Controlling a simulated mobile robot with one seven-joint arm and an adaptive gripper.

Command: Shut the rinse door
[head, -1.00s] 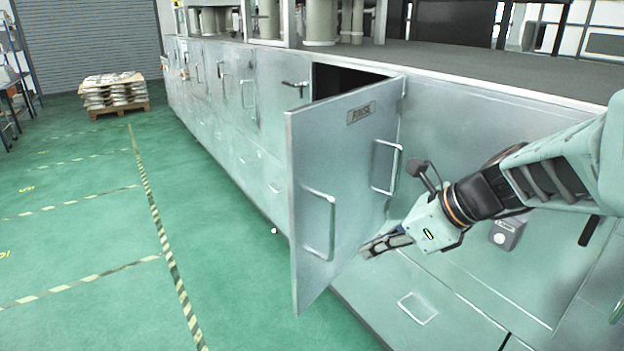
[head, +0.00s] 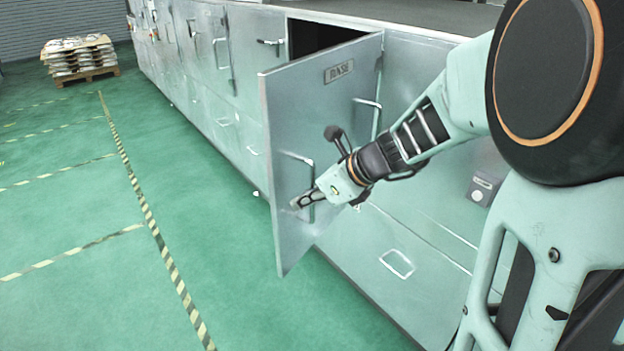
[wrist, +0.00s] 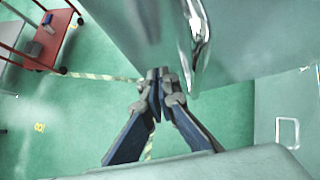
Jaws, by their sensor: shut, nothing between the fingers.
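The rinse door (head: 322,110) is a grey metal panel labelled RINSE, standing wide open from the cabinet front, with a dark opening (head: 322,36) showing behind its top edge. Its bar handle (head: 283,156) is on the face towards me, near the free edge. My gripper (head: 297,203) is shut and empty, in front of the lower part of that face by the handle's lower end. In the wrist view the closed fingertips (wrist: 159,72) lie close beside the shiny handle (wrist: 196,45) and the door face (wrist: 120,25). I cannot tell whether they touch.
The cabinet row (head: 205,75) runs away to the back left. A drawer front with a handle (head: 398,263) lies below the door on the right. Green floor with striped tape is clear to the left; a loaded pallet (head: 80,58) stands far back. A red cart (wrist: 48,38) shows in the wrist view.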

